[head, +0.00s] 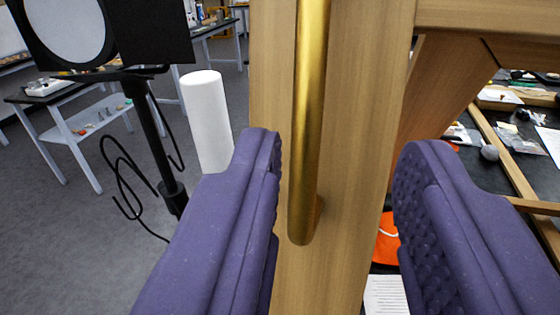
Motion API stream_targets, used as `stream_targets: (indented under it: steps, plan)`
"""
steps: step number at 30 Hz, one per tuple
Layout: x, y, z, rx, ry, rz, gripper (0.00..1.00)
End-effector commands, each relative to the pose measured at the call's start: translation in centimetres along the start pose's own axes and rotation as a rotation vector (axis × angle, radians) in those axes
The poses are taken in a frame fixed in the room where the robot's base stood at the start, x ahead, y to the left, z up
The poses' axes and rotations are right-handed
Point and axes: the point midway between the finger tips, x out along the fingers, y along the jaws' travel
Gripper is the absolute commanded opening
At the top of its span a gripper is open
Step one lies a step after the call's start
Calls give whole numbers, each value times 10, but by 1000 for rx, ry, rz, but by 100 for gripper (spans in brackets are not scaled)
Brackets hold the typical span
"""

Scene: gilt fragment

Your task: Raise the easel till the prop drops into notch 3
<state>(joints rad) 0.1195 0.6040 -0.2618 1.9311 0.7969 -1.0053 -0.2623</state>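A brass bar handle (309,130) runs vertically on the face of a wooden easel member (350,150). Its rounded lower end shows near the middle of the view; its upper end is cut off. My gripper (335,175) is open, with purple padded fingers to the left and right of the handle and the wooden member. The left finger is close to the handle; the right finger stands farther off, past the member's right edge. I cannot tell whether either finger touches. The prop and the notches are not identifiable in this view.
A black lamp stand (150,130) with a hanging cable and a white cylinder (207,120) stand at left. Work tables (75,115) are behind. At right, a dark tabletop (515,170) holds small items behind wooden frame pieces. Grey floor (60,240) is clear at lower left.

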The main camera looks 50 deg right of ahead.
Motion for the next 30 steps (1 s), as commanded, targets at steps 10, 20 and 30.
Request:
stream_targets:
  steps: [10, 20, 30]
  plan:
    - [58, 0, 0, 3, 3, -1, 40]
    - [69, -1, 0, 3, 1, -3, 40]
    - [69, -1, 0, 3, 2, -4, 0]
